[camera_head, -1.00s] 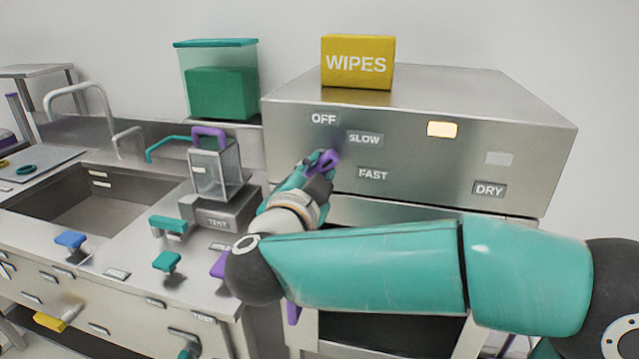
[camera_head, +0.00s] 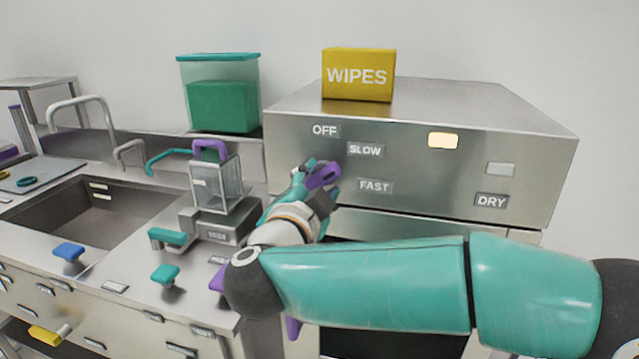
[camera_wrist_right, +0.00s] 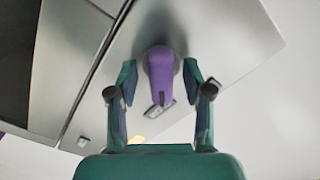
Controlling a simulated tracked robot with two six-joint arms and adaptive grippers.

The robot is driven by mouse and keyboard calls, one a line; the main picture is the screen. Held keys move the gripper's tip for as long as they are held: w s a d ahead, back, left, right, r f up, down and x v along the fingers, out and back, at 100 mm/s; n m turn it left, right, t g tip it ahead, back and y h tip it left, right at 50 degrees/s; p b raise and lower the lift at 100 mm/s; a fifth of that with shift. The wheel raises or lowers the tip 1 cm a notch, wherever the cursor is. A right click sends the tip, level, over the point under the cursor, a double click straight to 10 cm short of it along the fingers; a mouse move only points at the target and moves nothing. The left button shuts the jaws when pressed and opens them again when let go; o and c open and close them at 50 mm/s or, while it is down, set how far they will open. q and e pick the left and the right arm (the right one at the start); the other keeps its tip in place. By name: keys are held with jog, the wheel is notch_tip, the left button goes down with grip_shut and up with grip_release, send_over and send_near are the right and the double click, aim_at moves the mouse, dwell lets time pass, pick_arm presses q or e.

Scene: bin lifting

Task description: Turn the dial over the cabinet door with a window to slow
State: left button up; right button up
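The purple dial (camera_head: 325,175) sits on the front of the steel cabinet panel, beside the OFF (camera_head: 325,131), SLOW (camera_head: 365,150) and FAST (camera_head: 375,187) labels. Which label it points to is hard to tell. My right gripper (camera_head: 314,172) is at the dial and partly covers it. In the right wrist view the dial (camera_wrist_right: 160,75) stands between the two fingers of my open right gripper (camera_wrist_right: 160,78), with a gap on each side. The door's dark window (camera_head: 390,346) shows below the panel, largely hidden by my right arm. My left gripper is out of view.
A yellow WIPES box (camera_head: 358,76) stands on top of the cabinet. A lit yellow lamp (camera_head: 443,140) and a DRY label (camera_head: 491,200) are on the panel's right. At left are a clear box with a purple handle (camera_head: 210,150), a sink (camera_head: 85,205) and counter knobs.

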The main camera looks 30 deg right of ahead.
jog(key=v, duration=1.2)
jog(key=shift+w, duration=0.1)
